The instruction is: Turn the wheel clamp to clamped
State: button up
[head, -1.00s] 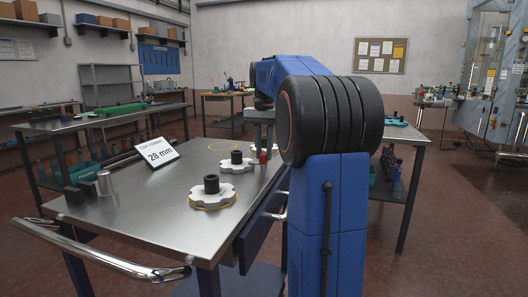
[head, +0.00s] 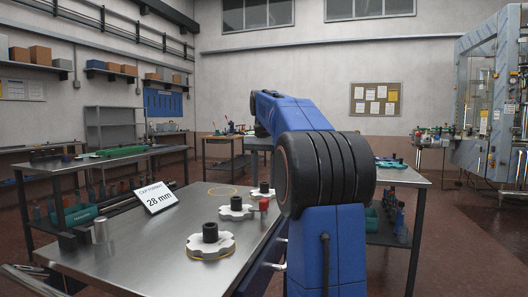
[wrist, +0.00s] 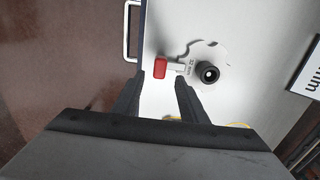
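The clamp shows as a red block (wrist: 160,68) on a short pale lever (wrist: 178,67), beside a white notched wheel (wrist: 208,62) with a black hub (wrist: 208,72). I cannot read from its marking whether it is clamped. My gripper (wrist: 158,78) is open, with one black finger on each side, just short of the red block in the picture. I cannot tell whether a finger touches it. In the head view the red block (head: 264,204) stands near the far wheel (head: 262,191); my arm hides the gripper there.
Nearer wheels (head: 237,210) (head: 210,244) stand on the steel table (head: 150,250). A "28 mm" sign (head: 157,196) and a metal cylinder (head: 100,230) are at its left. A handle (wrist: 128,35) runs along the table edge. A yellow ring (head: 222,191) marks the far tabletop.

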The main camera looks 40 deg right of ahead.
aim_at(264, 200)
notch_tip(264, 200, up, 11)
dwell(0.4)
dwell(0.5)
